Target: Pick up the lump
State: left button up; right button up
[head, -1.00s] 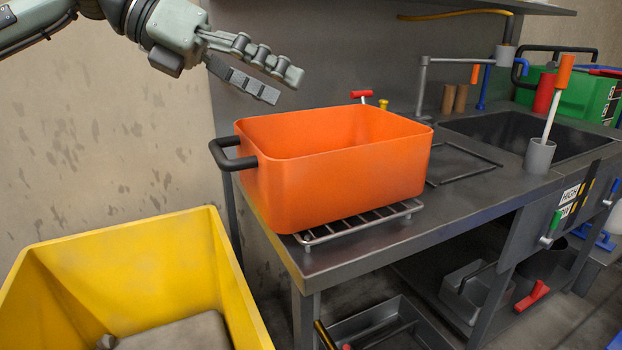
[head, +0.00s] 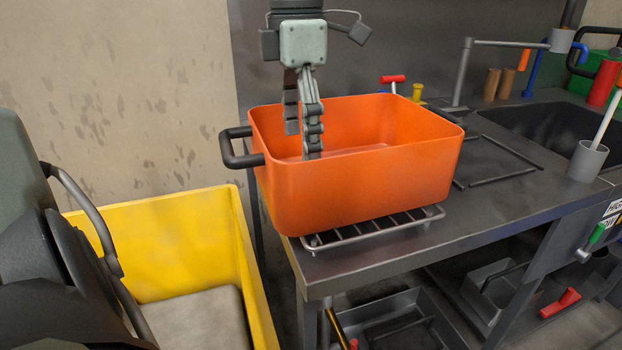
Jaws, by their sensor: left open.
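My left gripper (head: 302,142) points straight down over the left part of the orange tub (head: 365,185), with its fingertips below the tub's rim. Its fingers are open, seen nearly edge-on. I do not see a lump in the head view now. The tub's front wall hides much of its floor, so I cannot tell whether a lump lies inside. My right gripper is not in view.
The tub stands on a wire rack (head: 375,232) on the grey bench (head: 500,195). Its black handle (head: 238,148) sticks out left. A yellow bin (head: 165,245) with a grey floor or fill stands lower left, partly behind my arm. A sink (head: 540,125) lies right.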

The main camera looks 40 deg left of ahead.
pick_arm(q)
jog(key=shift+s+f, duration=0.1)
jog(key=shift+f, duration=0.1)
notch_tip(320, 180, down, 7)
jog(key=shift+a+f, duration=0.1)
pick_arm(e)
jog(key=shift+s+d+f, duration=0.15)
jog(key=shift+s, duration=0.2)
pick_arm(q)
jog(key=shift+c, duration=0.4)
jog(key=c, duration=1.4)
